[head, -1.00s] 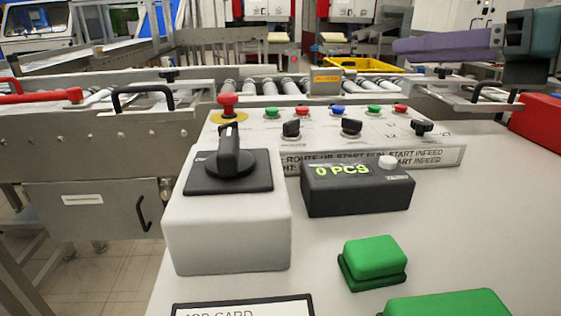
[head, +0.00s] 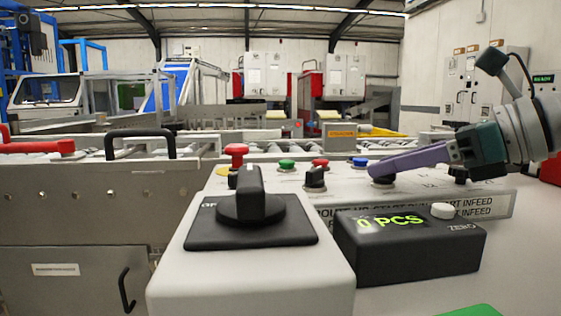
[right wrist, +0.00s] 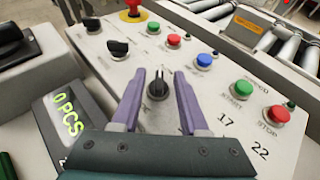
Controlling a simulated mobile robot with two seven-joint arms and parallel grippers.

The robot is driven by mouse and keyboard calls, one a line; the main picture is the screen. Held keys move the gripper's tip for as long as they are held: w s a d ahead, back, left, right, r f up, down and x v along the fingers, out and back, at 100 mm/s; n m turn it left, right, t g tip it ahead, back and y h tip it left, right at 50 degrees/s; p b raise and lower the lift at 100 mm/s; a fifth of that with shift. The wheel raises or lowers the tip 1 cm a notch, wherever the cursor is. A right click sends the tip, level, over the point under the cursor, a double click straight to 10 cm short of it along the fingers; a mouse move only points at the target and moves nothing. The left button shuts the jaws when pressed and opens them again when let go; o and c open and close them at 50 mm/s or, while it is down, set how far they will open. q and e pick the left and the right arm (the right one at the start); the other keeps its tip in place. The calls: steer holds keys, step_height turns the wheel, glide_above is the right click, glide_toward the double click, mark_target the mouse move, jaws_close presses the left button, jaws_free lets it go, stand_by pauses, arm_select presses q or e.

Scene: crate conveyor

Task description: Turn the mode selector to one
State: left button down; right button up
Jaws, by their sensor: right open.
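The grey control panel (head: 408,206) carries several small black selector knobs; I cannot read which is the mode selector. My right gripper (right wrist: 158,78) is open and empty, with a finger on each side of that knob in the picture. I cannot tell whether it touches. In the head view my right gripper (head: 374,168) reaches in from the right, low over the panel. My left gripper is out of view.
A grey box with a large black rotary switch (head: 250,212) stands in front of the panel. Beside it is a black counter (head: 410,245) reading 0 PCS. A red mushroom button (head: 236,153) and several coloured buttons rise from the panel. Roller conveyors run behind.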

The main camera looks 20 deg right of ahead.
steer(key=shift+w+f, duration=0.1)
steer(key=shift+c, duration=0.3)
jaws_close()
